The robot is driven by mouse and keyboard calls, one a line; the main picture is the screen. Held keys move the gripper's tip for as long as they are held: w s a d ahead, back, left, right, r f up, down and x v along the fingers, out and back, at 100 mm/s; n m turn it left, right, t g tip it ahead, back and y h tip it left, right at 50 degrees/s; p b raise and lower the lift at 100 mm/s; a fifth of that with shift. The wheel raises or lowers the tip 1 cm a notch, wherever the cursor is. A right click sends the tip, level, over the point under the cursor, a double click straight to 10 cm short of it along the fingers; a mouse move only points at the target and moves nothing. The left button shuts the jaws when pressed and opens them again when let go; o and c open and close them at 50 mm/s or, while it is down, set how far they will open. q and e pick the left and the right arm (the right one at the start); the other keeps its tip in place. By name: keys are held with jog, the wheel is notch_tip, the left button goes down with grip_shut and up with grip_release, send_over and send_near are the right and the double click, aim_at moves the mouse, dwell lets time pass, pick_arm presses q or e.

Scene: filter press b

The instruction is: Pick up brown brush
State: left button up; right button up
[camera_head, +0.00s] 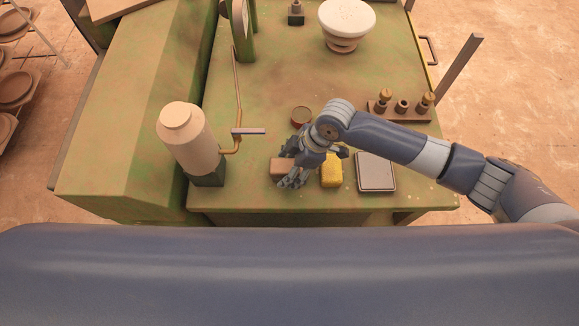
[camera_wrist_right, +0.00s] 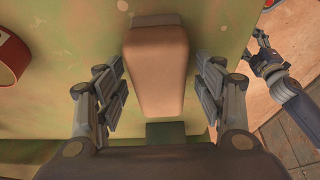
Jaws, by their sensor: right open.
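The brown brush (camera_head: 280,166) lies near the front edge of the green table in the head view, partly hidden by my right gripper (camera_head: 293,172). In the right wrist view the brush (camera_wrist_right: 157,70) shows as a tan-brown block lying between the fingers of my right gripper (camera_wrist_right: 160,92). The gripper is open, with a gap on each side of the brush. A dark part shows below the block's near end. Another grey arm, likely my left one, shows at the right of the wrist view with its gripper (camera_wrist_right: 264,52) small and far off; its jaw state is unclear.
A yellow block (camera_head: 331,172) and a grey flat tray (camera_head: 376,172) lie right of the brush. A round red-rimmed tin (camera_head: 301,116) sits behind it. A cream cylinder (camera_head: 187,138) with a pipe stands left. A rack with knobs (camera_head: 402,108) is at the back right.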

aim_at(289, 165)
jog(key=shift+c, duration=0.5)
jog(key=c, duration=1.1)
jog(key=shift+r, duration=0.15)
notch_tip(289, 165, up, 18)
jog(key=b, duration=0.3)
jog(key=shift+d+r, duration=0.1)
jog(key=shift+r, duration=0.05)
